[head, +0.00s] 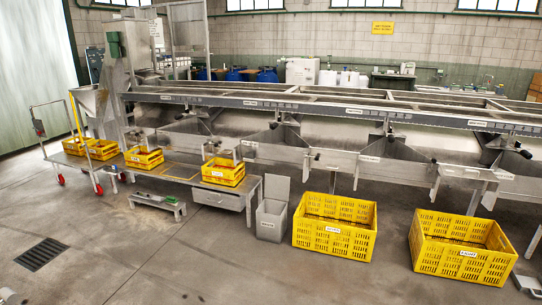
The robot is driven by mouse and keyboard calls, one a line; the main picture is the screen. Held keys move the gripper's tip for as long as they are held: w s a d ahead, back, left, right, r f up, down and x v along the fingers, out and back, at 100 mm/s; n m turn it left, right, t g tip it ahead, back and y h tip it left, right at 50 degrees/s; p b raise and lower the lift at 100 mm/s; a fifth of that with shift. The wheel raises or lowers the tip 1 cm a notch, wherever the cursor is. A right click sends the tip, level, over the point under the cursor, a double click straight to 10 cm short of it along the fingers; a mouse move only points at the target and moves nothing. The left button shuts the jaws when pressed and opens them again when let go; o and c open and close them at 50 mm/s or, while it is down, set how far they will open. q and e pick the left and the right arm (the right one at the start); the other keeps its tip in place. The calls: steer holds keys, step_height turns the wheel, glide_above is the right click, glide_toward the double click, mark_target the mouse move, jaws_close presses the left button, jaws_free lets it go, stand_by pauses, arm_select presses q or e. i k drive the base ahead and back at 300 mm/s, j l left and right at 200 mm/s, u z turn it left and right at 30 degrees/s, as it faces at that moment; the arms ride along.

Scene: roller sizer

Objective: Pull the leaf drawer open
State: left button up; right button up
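A shallow grey metal drawer (218,199) sits under the right end of the low steel bench, below a yellow crate, with a small dark handle on its front. It looks pushed in flush with the bench frame. I cannot read a label on it, so I cannot tell for sure that it is the leaf drawer. Neither of my grippers shows clearly in the head view. Only a small dark and pale shape shows at the bottom left corner, and I cannot tell what it is.
A grey bin (271,219) with a raised lid stands just right of the drawer. Large yellow crates (335,241) stand further right. A low step (157,206) stands left of the drawer. A wheeled trolley is at the far left. The concrete floor in front is clear, with a drain grate (41,254).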

mark_target(201, 195)
steer(key=i+u, duration=0.15)
steer(key=i, duration=0.7)
steer(key=i+u, duration=0.15)
steer(key=i, duration=0.65)
steer(key=i+u, duration=0.15)
steer(key=i, duration=0.7)
steer(key=l, duration=0.1)
